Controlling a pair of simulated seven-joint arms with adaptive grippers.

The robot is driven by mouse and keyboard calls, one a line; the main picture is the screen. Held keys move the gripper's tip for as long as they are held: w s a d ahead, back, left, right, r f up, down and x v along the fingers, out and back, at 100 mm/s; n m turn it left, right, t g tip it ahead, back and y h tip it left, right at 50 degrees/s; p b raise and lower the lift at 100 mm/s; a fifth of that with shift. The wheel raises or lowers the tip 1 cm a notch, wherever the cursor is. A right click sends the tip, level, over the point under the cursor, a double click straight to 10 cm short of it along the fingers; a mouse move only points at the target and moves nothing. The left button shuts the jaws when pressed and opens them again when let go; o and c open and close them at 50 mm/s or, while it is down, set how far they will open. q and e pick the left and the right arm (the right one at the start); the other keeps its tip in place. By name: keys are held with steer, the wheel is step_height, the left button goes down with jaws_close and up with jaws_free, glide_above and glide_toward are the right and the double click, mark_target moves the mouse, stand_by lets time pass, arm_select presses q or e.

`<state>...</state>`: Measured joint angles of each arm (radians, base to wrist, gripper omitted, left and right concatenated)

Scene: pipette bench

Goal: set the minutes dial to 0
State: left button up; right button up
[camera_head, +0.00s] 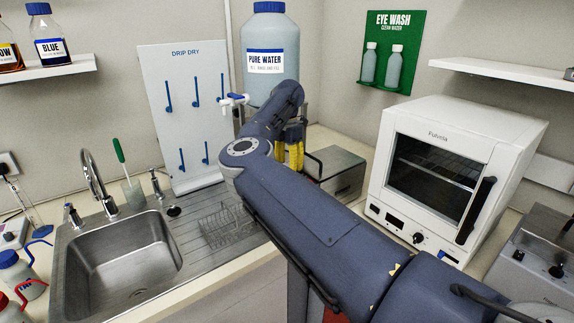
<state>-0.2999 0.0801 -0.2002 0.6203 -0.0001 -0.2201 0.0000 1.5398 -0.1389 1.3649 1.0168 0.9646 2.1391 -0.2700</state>
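No minutes label can be read on any dial. The white oven (508,139) has a small dark display and a black knob (418,238) on its lower front, with another small control (441,254) to the right. The grey device at the right edge has a dark knob (556,271). My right arm comes in from the lower right and reaches across the middle to the water jug. Its wrist is bent down near a yellow item (290,150), and its fingers cannot be made out. My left gripper is out of view.
A sink (125,262) with a tap, and a wire basket (222,225), lie at the left. The PURE WATER jug (270,40) stands behind my arm. A grey metal box (340,172) sits left of the oven. Bottles stand at the left edge.

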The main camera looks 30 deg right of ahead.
step_height(320, 180, up, 12)
stand_by(0.9)
steer(key=shift+s+r+m, duration=0.1)
steer(key=shift+r+m, duration=0.3)
steer(key=shift+m, duration=0.1)
steer(key=shift+c, duration=1.4)
step_height(320, 180, up, 4)
steer(key=m, duration=0.6)
steer(key=shift+t, duration=0.3)
step_height(320, 180, down, 17)
steer(key=shift+r, duration=0.1)
steer(key=shift+o, duration=0.3)
